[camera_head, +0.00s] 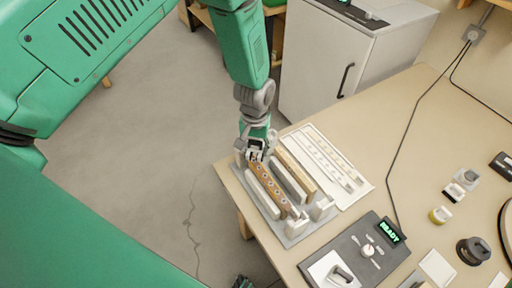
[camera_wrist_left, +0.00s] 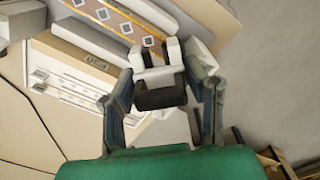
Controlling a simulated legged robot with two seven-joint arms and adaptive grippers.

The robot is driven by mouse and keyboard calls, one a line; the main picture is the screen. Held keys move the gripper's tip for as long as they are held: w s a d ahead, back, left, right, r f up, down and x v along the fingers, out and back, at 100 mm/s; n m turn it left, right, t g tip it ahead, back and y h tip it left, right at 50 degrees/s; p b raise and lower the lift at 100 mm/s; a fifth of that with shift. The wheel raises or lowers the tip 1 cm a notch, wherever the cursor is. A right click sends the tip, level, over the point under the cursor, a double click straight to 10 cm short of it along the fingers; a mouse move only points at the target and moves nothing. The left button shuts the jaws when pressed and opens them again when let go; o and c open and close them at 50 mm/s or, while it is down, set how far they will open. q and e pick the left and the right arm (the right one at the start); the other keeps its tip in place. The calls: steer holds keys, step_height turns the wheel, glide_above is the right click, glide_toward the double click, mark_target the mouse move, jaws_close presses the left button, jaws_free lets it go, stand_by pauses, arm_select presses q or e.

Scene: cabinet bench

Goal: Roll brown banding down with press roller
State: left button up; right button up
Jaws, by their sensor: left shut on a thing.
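The brown banding (camera_head: 270,190), a strip with pale diamonds, lies lengthwise in a grey fixture (camera_head: 291,240) at the near left table edge. It also shows at the top of the left wrist view (camera_wrist_left: 122,14). My left gripper (camera_head: 257,151) is at the banding's far end, over the fixture. In the left wrist view its fingers are shut on the press roller (camera_wrist_left: 160,78), which has a white forked frame and a dark lower part. The roller's contact with the banding cannot be made out. A dark green piece at the bottom edge seems to be my right gripper (camera_head: 243,283); its fingers are unclear.
White rails and a tan strip (camera_head: 297,172) flank the banding. A slotted white board (camera_head: 328,165) lies to its right. A control box (camera_head: 356,255) showing READY stands nearer. Small tools and a dark roll (camera_head: 474,250) are at the right. The middle table is clear except for a cable.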

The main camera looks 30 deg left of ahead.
mark_target(256, 142)
arm_select(q)
steer(key=shift+r, duration=0.5)
steer(key=shift+d, duration=0.15)
steer(key=shift+r+p, duration=0.55)
steer(key=shift+r, duration=0.95)
